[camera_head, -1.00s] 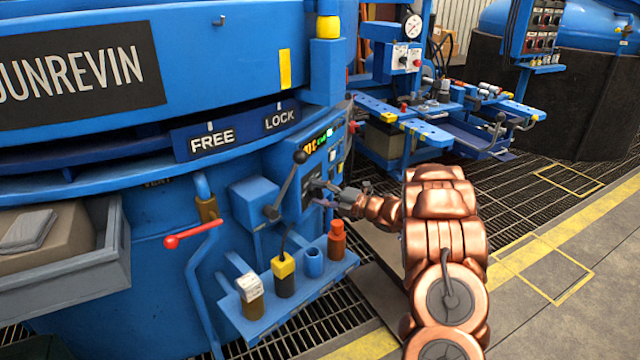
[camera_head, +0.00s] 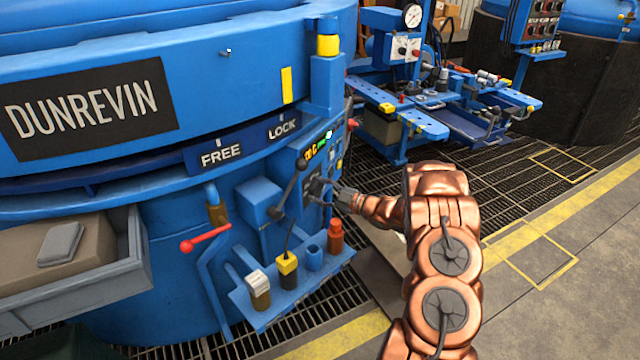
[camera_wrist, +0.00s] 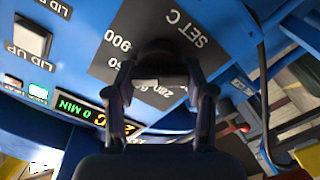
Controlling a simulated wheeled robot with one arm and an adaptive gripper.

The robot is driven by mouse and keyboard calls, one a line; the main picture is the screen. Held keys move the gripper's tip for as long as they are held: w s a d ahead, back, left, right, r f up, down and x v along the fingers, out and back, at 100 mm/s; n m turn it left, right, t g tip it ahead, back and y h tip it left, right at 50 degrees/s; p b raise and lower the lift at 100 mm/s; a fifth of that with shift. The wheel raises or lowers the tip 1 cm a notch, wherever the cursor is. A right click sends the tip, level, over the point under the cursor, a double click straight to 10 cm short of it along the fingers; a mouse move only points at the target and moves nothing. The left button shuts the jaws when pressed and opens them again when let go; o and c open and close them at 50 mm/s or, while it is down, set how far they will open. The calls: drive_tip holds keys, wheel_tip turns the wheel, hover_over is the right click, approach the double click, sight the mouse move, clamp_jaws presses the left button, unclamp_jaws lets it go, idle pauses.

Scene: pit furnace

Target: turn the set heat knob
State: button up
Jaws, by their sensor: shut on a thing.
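The set heat knob (camera_wrist: 160,55) is a dark round knob on a black dial plate (camera_wrist: 112,60) marked "SET C" and "900" in the wrist view. The lettering appears upside down and tilted there. My gripper (camera_wrist: 160,84) is shut on the knob, one finger on each side, and hides part of the dial. In the head view my gripper (camera_head: 325,190) reaches the control panel on the blue furnace (camera_head: 170,240) from the right. The knob is too small and covered to read there.
A lit display (camera_wrist: 95,110) reading "0 MIN" and lid buttons (camera_wrist: 32,38) sit beside the dial. A black-knobbed lever (camera_head: 288,185) stands just left of my gripper. Below is a blue shelf (camera_head: 330,262) with several holders. A red-handled valve (camera_head: 205,238) is further left.

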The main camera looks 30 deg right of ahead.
drive_tip(key=m+p, duration=0.3)
drive_tip(key=m, duration=0.1)
drive_tip(key=shift+r, duration=0.15)
drive_tip(key=shift+d+m+p, duration=0.1)
drive_tip(key=shift+m+p, duration=0.35)
drive_tip(key=shift+m, duration=0.55)
drive_tip(key=o, duration=1.2)
drive_tip(key=shift+c, duration=0.2)
drive_tip(key=v, duration=1.2)
